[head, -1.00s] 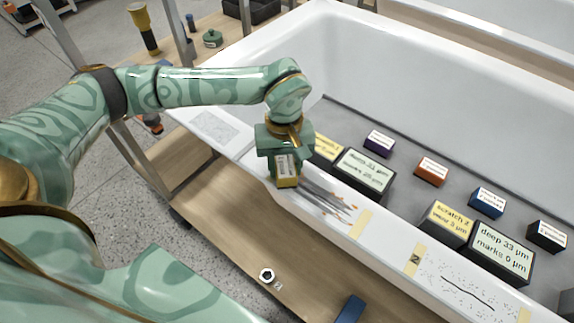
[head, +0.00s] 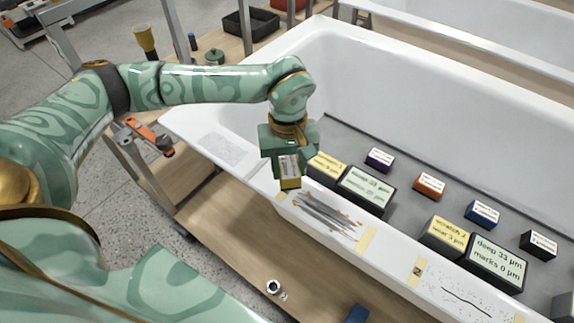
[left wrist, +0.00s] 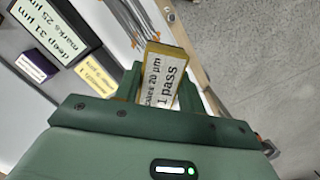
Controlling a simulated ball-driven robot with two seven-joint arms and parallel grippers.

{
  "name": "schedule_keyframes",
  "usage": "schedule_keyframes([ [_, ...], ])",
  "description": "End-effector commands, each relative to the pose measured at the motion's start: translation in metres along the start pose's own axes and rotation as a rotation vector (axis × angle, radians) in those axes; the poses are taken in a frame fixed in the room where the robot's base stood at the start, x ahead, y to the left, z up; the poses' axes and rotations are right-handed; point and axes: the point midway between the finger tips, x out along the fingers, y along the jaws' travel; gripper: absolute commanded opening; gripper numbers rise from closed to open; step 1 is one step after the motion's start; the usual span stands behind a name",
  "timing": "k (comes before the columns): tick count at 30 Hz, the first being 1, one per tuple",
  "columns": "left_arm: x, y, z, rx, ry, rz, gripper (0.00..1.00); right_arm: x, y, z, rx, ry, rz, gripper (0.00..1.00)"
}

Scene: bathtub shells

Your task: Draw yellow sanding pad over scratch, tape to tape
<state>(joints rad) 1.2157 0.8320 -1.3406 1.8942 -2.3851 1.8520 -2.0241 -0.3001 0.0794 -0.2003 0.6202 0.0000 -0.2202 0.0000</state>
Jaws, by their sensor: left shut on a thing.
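My left gripper (head: 290,178) is shut on the yellow sanding pad (head: 291,184), whose white label faces the head camera. The scratch (head: 328,215) is a band of grey streaks with orange flecks on the white tub rim. One tape strip (head: 281,197) lies at its left end, partly hidden, another (head: 366,240) at its right end. The pad is near the left end; I cannot tell whether it touches the rim.
Labelled blocks stand inside the tub: a "deep 31 µm" display (left wrist: 55,27), a "scratch 2" block (head: 444,236), a "deep 33 µm" display (head: 497,262), and small purple, orange, blue and black ones. A second, thin black scratch (head: 467,298) lies farther right beyond tape marked 2 (head: 416,274).

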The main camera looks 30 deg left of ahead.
Motion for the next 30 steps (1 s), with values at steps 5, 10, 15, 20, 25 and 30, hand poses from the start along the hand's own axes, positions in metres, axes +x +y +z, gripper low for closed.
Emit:
schedule_keyframes([
  [5,-0.014,0.0,0.005,-0.006,0.001,0.003,0.18,-0.012,0.002,-0.004,0.0,0.009,0.004,0.36],
  [10,-0.018,0.0,0.006,-0.01,0.0,0.002,0.18,-0.015,0.002,-0.004,0.0,0.012,0.005,0.36],
  [15,-0.017,0.0,0.007,-0.011,-0.001,0.001,0.18,-0.015,0.002,-0.004,0.0,0.011,0.005,0.36],
  [20,-0.017,0.0,0.007,-0.01,-0.001,0.001,0.18,-0.015,0.003,-0.004,0.0,0.011,0.005,0.36],
  [25,-0.017,0.0,0.007,-0.01,-0.001,0.001,0.18,-0.015,0.003,-0.004,0.0,0.011,0.005,0.36],
  [30,-0.017,0.0,0.007,0.017,0.0,-0.002,0.18,-0.015,0.003,-0.004,0.0,0.011,0.005,0.36],
])
